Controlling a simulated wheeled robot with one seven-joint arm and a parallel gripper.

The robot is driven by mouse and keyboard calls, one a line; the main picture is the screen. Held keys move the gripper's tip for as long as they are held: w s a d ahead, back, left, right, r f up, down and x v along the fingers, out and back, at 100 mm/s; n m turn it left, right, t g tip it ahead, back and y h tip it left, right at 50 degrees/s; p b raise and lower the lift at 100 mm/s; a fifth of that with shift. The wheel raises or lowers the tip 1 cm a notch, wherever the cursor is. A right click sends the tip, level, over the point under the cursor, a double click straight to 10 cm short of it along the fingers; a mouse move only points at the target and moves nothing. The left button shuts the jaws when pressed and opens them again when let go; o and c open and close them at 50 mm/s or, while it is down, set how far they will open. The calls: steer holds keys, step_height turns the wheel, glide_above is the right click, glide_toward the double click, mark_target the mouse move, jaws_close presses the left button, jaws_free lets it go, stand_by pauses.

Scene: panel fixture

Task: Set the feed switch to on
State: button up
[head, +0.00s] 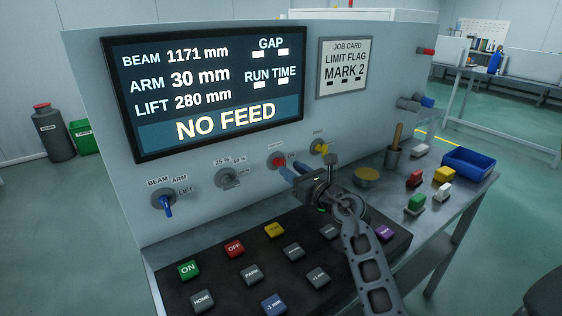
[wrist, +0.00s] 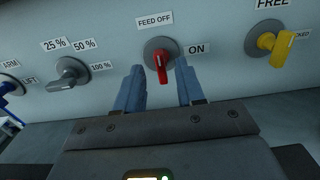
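The feed switch (wrist: 162,58) is a round grey dial with a red handle on the upright panel, with FEED OFF above it and ON to its right. In the wrist view its handle hangs downward in the picture, and I cannot tell its exact setting. It also shows in the head view (head: 276,162), partly behind my fingers. My gripper (wrist: 160,88) is open, its blue fingers on either side of the red handle, with gaps showing. In the head view my gripper (head: 291,172) is close in front of the switch. The screen (head: 215,90) reads NO FEED.
A grey percent selector (wrist: 70,72) is left of the feed switch, and a yellow switch (wrist: 278,42) is right. A blue-handled selector (head: 165,202) is farther left. A keypad (head: 215,272) lies below my arm. Coloured blocks and a blue bin (head: 468,162) stand right.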

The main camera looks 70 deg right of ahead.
mark_target(285, 164)
steer(key=x, duration=0.5)
jaws_close()
stand_by(0.3)
